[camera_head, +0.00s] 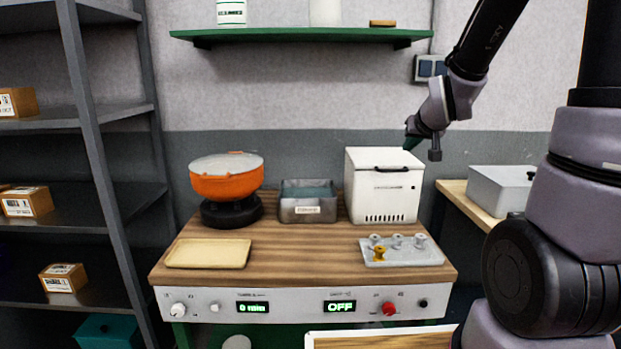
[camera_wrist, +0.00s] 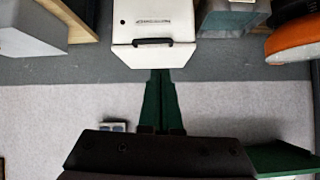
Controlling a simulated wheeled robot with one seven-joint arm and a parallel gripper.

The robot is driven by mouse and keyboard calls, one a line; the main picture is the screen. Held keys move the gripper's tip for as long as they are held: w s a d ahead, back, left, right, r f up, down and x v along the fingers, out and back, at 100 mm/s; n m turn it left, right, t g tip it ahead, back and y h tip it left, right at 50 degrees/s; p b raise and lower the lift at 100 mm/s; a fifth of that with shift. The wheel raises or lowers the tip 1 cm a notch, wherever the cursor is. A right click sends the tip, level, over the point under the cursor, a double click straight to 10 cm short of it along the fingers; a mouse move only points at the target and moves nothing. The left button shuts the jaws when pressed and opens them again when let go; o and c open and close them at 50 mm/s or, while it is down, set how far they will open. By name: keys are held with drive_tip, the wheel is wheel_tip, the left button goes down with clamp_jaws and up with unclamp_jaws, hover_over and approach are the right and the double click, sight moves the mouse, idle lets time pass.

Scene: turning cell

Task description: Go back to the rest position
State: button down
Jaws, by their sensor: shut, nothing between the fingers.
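My gripper (camera_head: 410,140) is raised in front of the wall, above the back of the white box (camera_head: 384,186) with a black handle. It is apart from the box. In the wrist view my gripper's dark green fingers (camera_wrist: 161,78) are together and hold nothing. The white box (camera_wrist: 155,22) shows just beyond the fingertips there, its handle facing them. My arm reaches in from the upper right in the head view.
The bench (camera_head: 300,246) carries an orange bowl (camera_head: 226,184), a grey bin (camera_head: 308,209), a cream tray (camera_head: 208,253) and a plate with several pegs (camera_head: 402,251). A green wall shelf (camera_head: 300,37) hangs above. A grey rack (camera_head: 90,130) stands left; a side table (camera_head: 470,204) stands right.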

drive_tip(key=s+a+r+m+g+y, duration=0.1)
drive_tip(key=s+r, duration=0.4)
drive_tip(key=s, duration=0.6)
drive_tip(key=s+a+r+m+g+y, duration=0.1)
drive_tip(key=s+r, duration=0.4)
drive_tip(key=s, duration=0.7)
drive_tip(key=shift+a+r+m+g, duration=0.35)
drive_tip(key=shift+a+m+g, duration=0.05)
drive_tip(key=shift+g, duration=0.5)
